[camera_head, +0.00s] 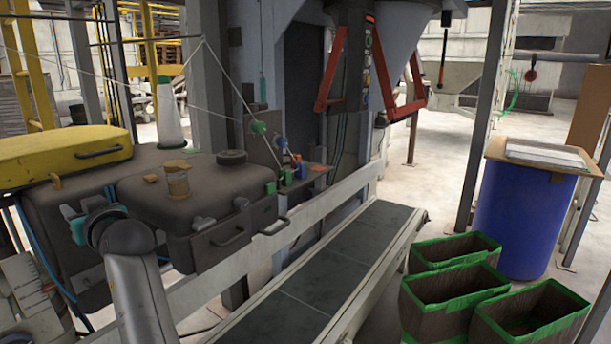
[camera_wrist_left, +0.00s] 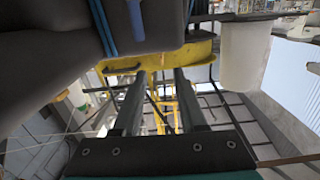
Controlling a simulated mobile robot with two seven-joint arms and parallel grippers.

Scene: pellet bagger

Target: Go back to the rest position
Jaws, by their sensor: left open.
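My left gripper (camera_wrist_left: 160,80) is open. In the left wrist view its two dark fingers stand apart with nothing gripped between them, and a yellow surface and yellow bars show beyond the tips. In the head view my left arm rises from the bottom left, and its wrist bends in front of the dark grey machine housing (camera_head: 190,235). The fingers are hard to make out there. My right gripper is not in view.
A yellow-topped case (camera_head: 60,147) and a jar (camera_head: 177,180) are near the left arm. A conveyor belt (camera_head: 330,255) runs through the middle. Several green-rimmed bags (camera_head: 455,288) and a blue drum (camera_head: 520,225) stand at right. A white cone (camera_head: 170,115) stands behind.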

